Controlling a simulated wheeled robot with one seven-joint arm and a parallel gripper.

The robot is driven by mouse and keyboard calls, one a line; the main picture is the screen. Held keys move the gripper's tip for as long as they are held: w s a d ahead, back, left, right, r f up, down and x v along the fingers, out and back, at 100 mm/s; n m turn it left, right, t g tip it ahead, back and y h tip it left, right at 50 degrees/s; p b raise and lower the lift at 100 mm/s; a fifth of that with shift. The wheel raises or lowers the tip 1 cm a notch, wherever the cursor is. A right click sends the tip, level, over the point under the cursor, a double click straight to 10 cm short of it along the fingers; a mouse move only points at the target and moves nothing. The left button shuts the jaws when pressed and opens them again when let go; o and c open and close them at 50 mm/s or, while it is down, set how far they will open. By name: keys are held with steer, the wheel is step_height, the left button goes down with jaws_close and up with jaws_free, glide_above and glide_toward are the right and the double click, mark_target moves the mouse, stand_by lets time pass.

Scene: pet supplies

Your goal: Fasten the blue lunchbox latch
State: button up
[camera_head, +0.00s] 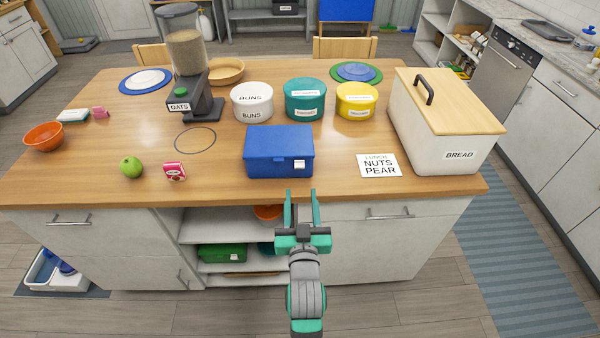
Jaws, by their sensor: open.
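The blue lunchbox (278,145) sits on the wooden island top near its front edge, with its lid down. A small silver latch (299,164) shows on its front face, right of the middle. At this size I cannot tell whether the latch is fastened. My gripper (301,194) is open and empty. In the picture it lies just below the lunchbox, in front of the counter edge, with its fingers pointing toward the box. It appears apart from the latch.
A white card (379,165) reading "LUNCH NUTS PEAR" and a bread bin (440,135) stand right of the lunchbox. A small pink box (174,171) and a green fruit (131,167) are left. Round tins (305,100) stand behind. The counter directly around the lunchbox is clear.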

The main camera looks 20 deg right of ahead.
steer(key=x, duration=0.9)
steer(key=shift+w+d, duration=0.1)
steer(key=shift+w, duration=0.2)
steer(key=c, duration=1.1)
steer(key=shift+o, duration=0.2)
steer(key=shift+r, duration=0.1)
